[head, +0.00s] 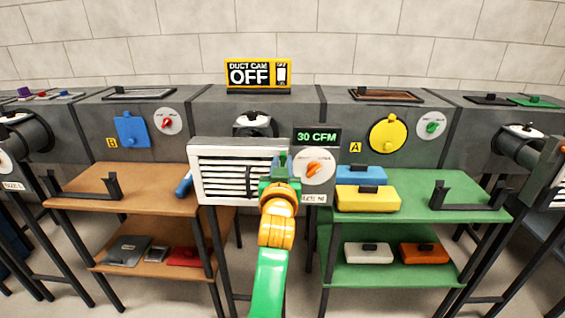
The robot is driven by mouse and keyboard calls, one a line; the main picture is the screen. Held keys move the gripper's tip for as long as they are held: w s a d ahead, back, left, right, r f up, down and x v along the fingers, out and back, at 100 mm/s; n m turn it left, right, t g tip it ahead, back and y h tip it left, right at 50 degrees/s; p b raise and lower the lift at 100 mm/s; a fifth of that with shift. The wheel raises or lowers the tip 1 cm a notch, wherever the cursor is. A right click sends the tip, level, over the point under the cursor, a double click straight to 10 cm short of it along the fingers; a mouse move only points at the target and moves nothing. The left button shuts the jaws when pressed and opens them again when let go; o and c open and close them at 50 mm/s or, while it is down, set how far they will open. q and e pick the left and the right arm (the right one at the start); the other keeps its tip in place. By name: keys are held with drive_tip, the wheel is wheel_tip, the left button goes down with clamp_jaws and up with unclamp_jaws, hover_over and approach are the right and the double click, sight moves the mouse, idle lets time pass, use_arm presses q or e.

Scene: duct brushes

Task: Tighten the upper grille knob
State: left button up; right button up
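The white-framed grille (240,142) with dark slats stands at the front of the middle duct section. My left gripper (283,160) is at the grille's right edge, in its upper half, with its orange wrist and green arm reaching up from below. The gripper covers the right side of the frame, so I cannot make out the upper grille knob or whether the fingers are around it. The finger gap is too small and hidden to judge. My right gripper is not in view.
A dial panel with an orange knob (315,168) and a 30 CFM display (317,136) sits close right of my gripper. A brown table (150,178) stands left and a green table (420,182) right, with a yellow box (367,200). A sign (258,74) reads OFF.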

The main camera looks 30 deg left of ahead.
use_arm(q)
drive_tip(key=shift+f, duration=0.1)
clamp_jaws()
